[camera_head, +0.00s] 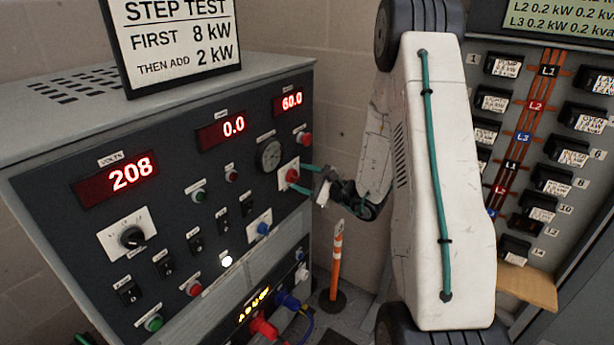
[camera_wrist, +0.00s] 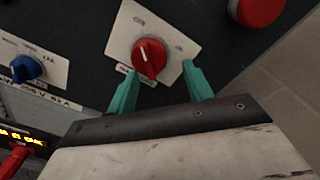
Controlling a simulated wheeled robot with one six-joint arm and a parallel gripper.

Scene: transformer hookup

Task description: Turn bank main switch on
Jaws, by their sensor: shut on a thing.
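The bank main switch appears to be the red rotary knob (camera_wrist: 150,55) on a white plate, upright on the load bank's dark front panel.
The load bank (camera_head: 70,230) shows red displays reading 208, 0.0 and 60.0. A blue knob (camera_wrist: 28,67) is left of the red one, and a round red button (camera_wrist: 262,8) is up right. An orange post (camera_head: 337,260) stands behind. A breaker panel (camera_head: 525,150) is at right.

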